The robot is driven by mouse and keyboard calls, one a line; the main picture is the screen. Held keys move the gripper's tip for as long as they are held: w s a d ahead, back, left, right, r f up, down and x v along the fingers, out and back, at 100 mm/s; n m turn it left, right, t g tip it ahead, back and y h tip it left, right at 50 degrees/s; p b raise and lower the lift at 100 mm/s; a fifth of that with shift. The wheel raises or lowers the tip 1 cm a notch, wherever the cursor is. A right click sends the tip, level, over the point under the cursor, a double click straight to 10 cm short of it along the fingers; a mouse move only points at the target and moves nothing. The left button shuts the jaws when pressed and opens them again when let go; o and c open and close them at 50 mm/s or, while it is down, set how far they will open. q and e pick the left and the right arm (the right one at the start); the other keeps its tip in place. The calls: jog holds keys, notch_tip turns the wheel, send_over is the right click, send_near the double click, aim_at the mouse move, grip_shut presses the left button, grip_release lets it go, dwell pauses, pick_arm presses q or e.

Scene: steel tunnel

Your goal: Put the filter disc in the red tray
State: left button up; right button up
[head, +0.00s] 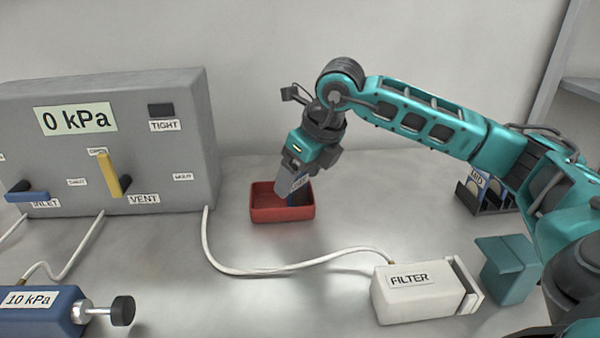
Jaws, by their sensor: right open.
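The red tray (283,214) stands on the bench at the middle of the view. My right gripper (295,186) points down into it and is open. A dark blue flat piece (304,196) with pale marks shows in the tray's right part, beside the fingers and partly hidden by them. It resembles the packets in the rack, but I cannot tell whether it is the filter disc. The rack (490,207) at right holds blue packets, one marked MID (477,183) with a pale round shape. My left gripper is out of view.
A grey panel (190,120) reading 0 kPa, with yellow and blue levers, stands at left. A white FILTER box (405,300) with a hose (245,272) lies front right, beside a teal block (508,268). A blue 10 kPa unit (40,315) is front left.

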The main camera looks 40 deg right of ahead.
jog(key=shift+r, duration=0.15)
jog(key=shift+r, duration=0.25)
jog(key=p+v, duration=0.2)
jog(key=v, duration=0.9)
jog(key=shift+s+r, duration=0.25)
jog(key=shift+s, duration=0.05)
